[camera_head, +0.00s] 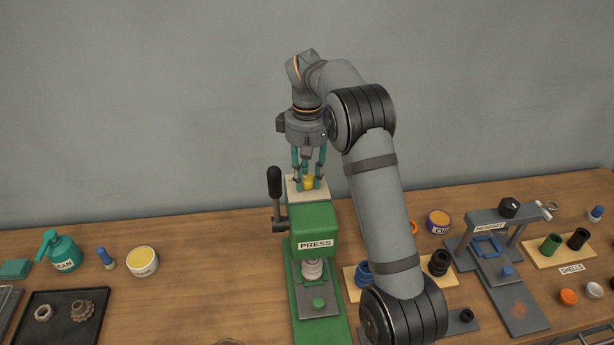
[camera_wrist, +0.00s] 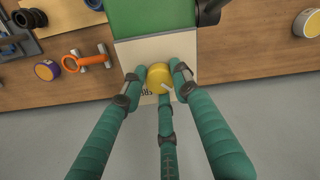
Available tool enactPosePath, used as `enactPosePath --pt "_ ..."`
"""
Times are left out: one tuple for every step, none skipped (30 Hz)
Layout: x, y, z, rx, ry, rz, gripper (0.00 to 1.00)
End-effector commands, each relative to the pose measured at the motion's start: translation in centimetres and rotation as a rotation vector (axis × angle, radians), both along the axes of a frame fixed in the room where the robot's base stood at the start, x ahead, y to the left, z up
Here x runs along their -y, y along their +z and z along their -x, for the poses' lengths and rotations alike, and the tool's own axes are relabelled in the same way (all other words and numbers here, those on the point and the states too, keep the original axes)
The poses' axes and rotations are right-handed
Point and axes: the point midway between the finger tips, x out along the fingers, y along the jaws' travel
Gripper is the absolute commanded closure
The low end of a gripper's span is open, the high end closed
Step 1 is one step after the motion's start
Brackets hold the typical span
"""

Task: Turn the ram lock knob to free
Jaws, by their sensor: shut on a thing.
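The ram lock knob (camera_head: 309,182) is a yellow round knob on a pale plate (camera_head: 293,193) at the top of the green press (camera_head: 313,224). In the wrist view the knob (camera_wrist: 160,76) has a small white pointer mark at its lower right edge. Lettering on the plate below it is partly hidden by a finger. My gripper (camera_head: 309,184) has teal fingers and points down over the press. It is shut on the knob, with fingers around its sides (camera_wrist: 160,88).
The press's black-handled lever (camera_head: 274,185) stands just left of the knob. The headset stand (camera_head: 492,228) is at the right, with shells on a board beyond it. The wall is behind.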

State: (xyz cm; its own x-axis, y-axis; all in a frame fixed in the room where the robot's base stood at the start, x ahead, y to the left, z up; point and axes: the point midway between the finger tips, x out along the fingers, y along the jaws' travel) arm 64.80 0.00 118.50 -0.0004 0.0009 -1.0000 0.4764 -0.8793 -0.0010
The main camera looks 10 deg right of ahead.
Motion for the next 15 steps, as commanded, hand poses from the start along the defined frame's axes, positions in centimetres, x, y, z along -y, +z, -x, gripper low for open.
enactPosePath --pt "-0.10 0.05 -0.05 0.002 0.002 -0.001 0.81" --pt "-0.10 0.05 -0.05 0.002 0.002 -0.001 0.83" --pt "-0.11 0.05 -0.05 0.002 0.002 -0.001 0.86" --pt "-0.11 0.06 -0.05 0.002 0.002 -0.001 0.87" --pt "-0.12 0.06 -0.06 0.003 0.002 -0.001 0.89" --pt "-0.12 0.07 -0.06 0.003 0.002 -0.001 0.91" --pt "-0.13 0.07 -0.07 0.003 0.002 -0.001 0.93" --pt "-0.13 0.07 -0.07 0.003 0.002 -0.001 0.95" --pt "-0.14 0.08 -0.07 0.003 0.002 -0.001 0.97" --pt "-0.14 0.08 -0.07 0.003 0.002 -0.001 0.97" --pt "-0.15 0.08 -0.08 0.003 0.002 -0.001 0.97" --pt "-0.16 0.09 -0.08 0.004 0.001 -0.001 0.97" --pt "-0.16 0.09 -0.08 0.004 -0.001 -0.001 0.97" --pt "-0.16 0.09 -0.09 0.004 -0.004 -0.001 0.97" --pt "-0.18 0.10 -0.10 0.004 -0.009 -0.001 0.97"
